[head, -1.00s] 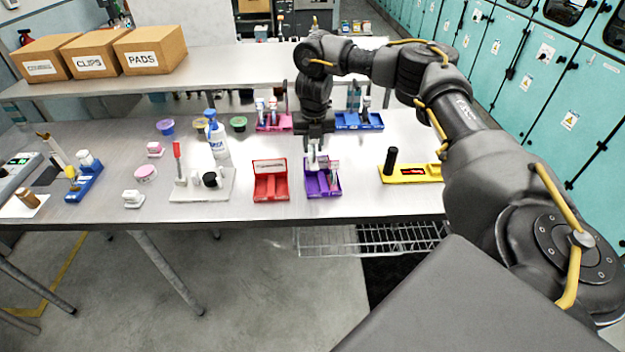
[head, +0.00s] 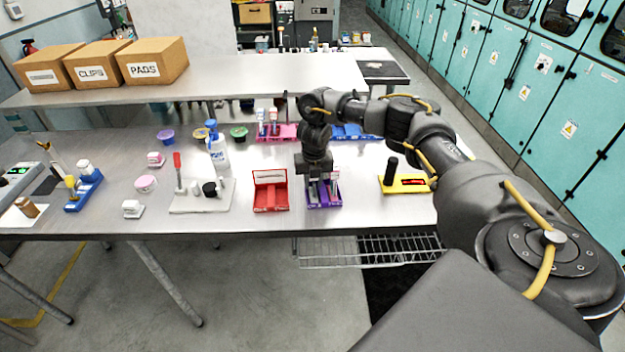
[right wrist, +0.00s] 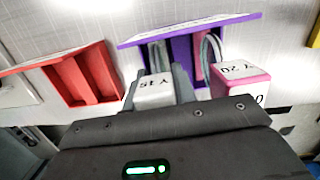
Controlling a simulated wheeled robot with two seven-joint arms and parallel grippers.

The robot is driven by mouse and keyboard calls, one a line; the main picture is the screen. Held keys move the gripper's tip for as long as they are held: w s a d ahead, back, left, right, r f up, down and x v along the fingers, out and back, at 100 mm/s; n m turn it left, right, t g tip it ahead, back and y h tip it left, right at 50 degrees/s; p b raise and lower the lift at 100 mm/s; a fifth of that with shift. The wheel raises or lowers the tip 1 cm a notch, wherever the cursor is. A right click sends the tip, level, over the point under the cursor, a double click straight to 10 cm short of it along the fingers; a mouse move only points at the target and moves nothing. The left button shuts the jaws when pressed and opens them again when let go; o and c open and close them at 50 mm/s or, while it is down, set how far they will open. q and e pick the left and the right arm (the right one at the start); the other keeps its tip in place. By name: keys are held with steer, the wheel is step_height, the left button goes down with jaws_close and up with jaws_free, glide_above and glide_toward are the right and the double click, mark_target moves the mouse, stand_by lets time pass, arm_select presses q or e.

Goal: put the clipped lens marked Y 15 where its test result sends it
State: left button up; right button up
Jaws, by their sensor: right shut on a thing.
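The clipped lens marked Y 15 (right wrist: 153,92) has a white clip block. My right gripper (right wrist: 154,82) is shut on that block. Its lens end points into the left part of the purple tray (right wrist: 181,49); I cannot tell whether it touches the floor. A second clipped lens (right wrist: 238,80), with a pink-edged block marked Y and a number like 20, stands in the right part. In the head view my right gripper (head: 318,180) is over the purple tray (head: 325,205) and hides most of its contents. My left gripper is not in view.
An empty red tray (head: 270,205) stands left of the purple one. A yellow holder with a black post (head: 404,184) is on the right. Pink (head: 290,131) and blue (head: 355,133) trays stand behind. A white board (head: 190,207) with a spray bottle (head: 217,150) nearby is at left.

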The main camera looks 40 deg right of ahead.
steer(key=shift+a, duration=0.1)
steer(key=o, duration=1)
steer(key=shift+f, duration=0.1)
steer(key=shift+r, duration=0.35)
steer(key=shift+r+b, duration=0.35)
steer(key=r, duration=0.7)
steer(key=s+r, duration=0.1)
steer(key=r, duration=0.3)
steer(key=shift+s+a+p, duration=0.1)
steer(key=shift+a+p, duration=0.25)
steer(key=shift+p, duration=0.05)
